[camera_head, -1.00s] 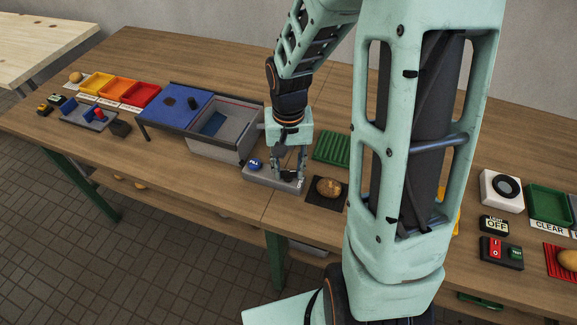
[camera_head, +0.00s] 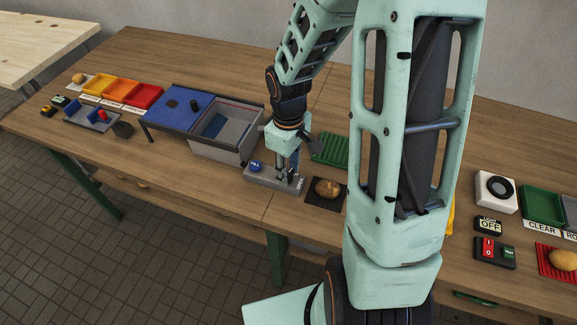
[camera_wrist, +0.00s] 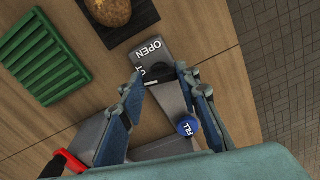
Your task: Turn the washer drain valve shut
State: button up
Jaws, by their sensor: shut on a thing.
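The washer is the grey open box (camera_head: 238,147) with a blue inside. In front and right of it lies the grey valve panel (camera_head: 258,179), which also shows in the wrist view (camera_wrist: 152,67). The panel bears white lettering reading OPEN and a second word, mostly hidden. A round blue FILL knob (camera_head: 256,167) sits at its left end; it also shows in the wrist view (camera_wrist: 188,127). My gripper (camera_head: 285,182) points down over the panel's right part, its fingers around the dark drain valve handle (camera_wrist: 181,72). The fingers hide much of the handle.
A potato (camera_head: 328,189) on a black mat lies just right of the panel. A green ribbed tray (camera_head: 329,149) stands behind it. A blue-topped stand (camera_head: 180,105) adjoins the washer on the left. The table front near the panel is clear.

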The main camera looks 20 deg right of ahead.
aim_at(289, 172)
jog(key=shift+w+r+n+p, duration=0.1)
jog(key=shift+n+p, duration=0.3)
jog(key=shift+n, duration=0.8)
jog(key=o, duration=1.2)
jog(key=shift+c, duration=0.2)
notch_tip(289, 172, up, 12)
